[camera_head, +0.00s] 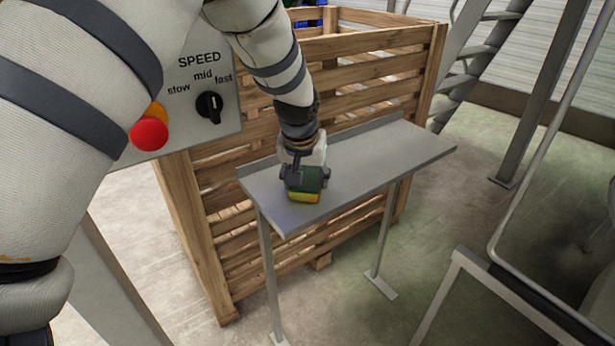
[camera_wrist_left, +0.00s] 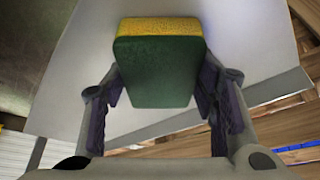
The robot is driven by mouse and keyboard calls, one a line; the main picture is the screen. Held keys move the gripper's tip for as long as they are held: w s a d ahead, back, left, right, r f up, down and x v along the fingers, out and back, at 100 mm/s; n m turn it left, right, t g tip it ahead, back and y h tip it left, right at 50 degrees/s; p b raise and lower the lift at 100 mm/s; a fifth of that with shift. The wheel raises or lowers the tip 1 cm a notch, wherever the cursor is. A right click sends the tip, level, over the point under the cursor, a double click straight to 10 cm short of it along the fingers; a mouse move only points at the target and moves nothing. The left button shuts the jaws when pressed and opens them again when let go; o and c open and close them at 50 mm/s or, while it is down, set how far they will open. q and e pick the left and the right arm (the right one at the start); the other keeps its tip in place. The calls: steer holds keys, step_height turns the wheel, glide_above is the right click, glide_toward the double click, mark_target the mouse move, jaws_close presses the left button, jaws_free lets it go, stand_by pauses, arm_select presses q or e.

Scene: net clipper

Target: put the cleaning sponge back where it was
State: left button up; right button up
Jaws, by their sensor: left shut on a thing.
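The cleaning sponge is yellow with a dark green side. It shows at the left part of the grey metal shelf (camera_head: 375,158) in the head view, as the sponge (camera_head: 305,196), and large in the left wrist view (camera_wrist_left: 158,65). My left gripper (camera_head: 304,178) is shut on the sponge, with one finger on each side of it, in the wrist view as well (camera_wrist_left: 160,95). The sponge is at or just above the shelf top; I cannot tell whether it touches. My right gripper is not in view.
A slatted wooden crate (camera_head: 350,48) stands behind the shelf. A control panel (camera_head: 200,95) with a speed knob and a red button is at the left. A metal stair (camera_head: 480,50) is at the back right, and a metal frame (camera_head: 478,268) at the lower right. The shelf's right part is bare.

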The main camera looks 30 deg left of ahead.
arm_select(q)
steer(key=o, duration=1)
steer(key=shift+f, duration=0.1)
steer(key=shift+r, duration=0.45)
steer(key=p+v, duration=0.1)
steer(key=v, duration=1)
steer(key=shift+s+r, duration=0.2)
steer(key=shift+s, duration=0.05)
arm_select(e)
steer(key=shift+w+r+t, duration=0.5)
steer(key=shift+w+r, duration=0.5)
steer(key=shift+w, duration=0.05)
arm_select(q)
steer(key=shift+d+f, duration=0.1)
